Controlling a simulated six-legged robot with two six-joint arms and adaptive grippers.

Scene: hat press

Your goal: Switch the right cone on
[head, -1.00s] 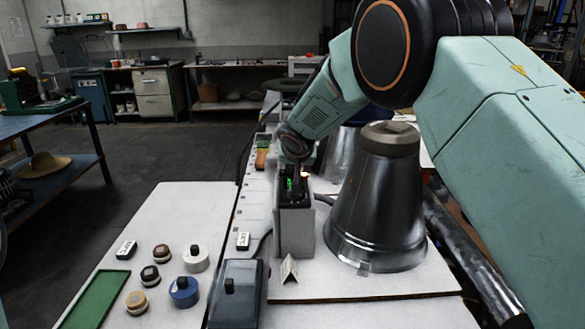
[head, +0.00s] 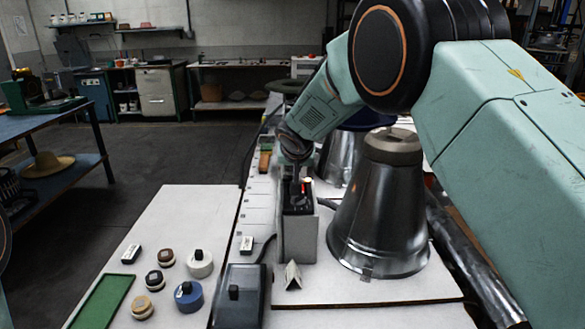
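A shiny metal cone (head: 378,225) with a dull grey cap stands upright on the white table, right of centre in the head view. Left of it stands a grey control box (head: 299,238) with a black top. A small red-orange light (head: 307,181) glows at that top. My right gripper (head: 297,182) is over the top of the box, pointing down. Its dark fingers blend with the box top, so I cannot tell whether they are open or touching a switch. Another metal cone (head: 339,158) stands behind, partly hidden by my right arm. My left gripper is out of view.
A dark lidded box (head: 240,293), a small folded sign (head: 292,276) and several round knobbed pieces, including a blue one (head: 189,297), are in front. A green tray (head: 102,303) lies at lower left. The white board left of centre is mostly clear at its back.

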